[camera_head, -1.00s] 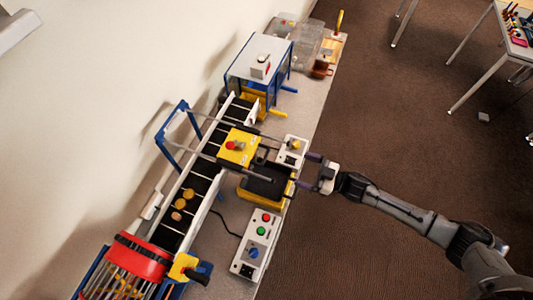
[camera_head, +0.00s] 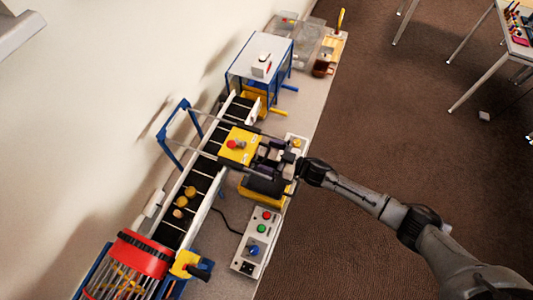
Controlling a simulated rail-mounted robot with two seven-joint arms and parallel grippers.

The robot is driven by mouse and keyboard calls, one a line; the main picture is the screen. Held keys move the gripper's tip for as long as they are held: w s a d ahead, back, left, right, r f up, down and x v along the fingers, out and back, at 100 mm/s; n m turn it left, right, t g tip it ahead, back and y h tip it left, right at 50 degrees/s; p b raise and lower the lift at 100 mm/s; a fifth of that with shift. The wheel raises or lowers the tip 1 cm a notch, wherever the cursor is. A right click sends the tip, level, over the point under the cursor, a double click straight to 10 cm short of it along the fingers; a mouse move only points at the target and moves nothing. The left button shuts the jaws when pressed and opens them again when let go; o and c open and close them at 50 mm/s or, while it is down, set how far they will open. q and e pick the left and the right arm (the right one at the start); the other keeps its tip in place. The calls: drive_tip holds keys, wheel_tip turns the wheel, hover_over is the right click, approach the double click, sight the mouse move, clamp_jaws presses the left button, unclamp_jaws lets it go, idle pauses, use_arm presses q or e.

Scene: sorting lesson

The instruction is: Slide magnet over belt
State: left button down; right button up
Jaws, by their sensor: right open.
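The magnet carriage is a yellow block (camera_head: 238,146) with a red knob, on rails that cross the belt. It sits over the right side of the black belt (camera_head: 207,166), which runs diagonally inside white side walls. Brass-coloured round pieces (camera_head: 184,200) lie on the belt below the carriage. My right gripper (camera_head: 264,156) is open, just right of the yellow block, above the dark-topped yellow bin. Its fingers partly hide the rails; I cannot tell whether they touch the block. My left gripper is not in view.
A control box (camera_head: 256,242) with red, green and blue buttons stands at the bench's front. A red-ringed drum (camera_head: 145,254) is at the belt's lower end. A blue-framed white housing (camera_head: 260,59) covers the upper end. A blue frame (camera_head: 172,130) stands by the wall.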

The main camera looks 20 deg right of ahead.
drive_tip(key=shift+w+a, duration=0.4)
drive_tip(key=shift+a, duration=0.05)
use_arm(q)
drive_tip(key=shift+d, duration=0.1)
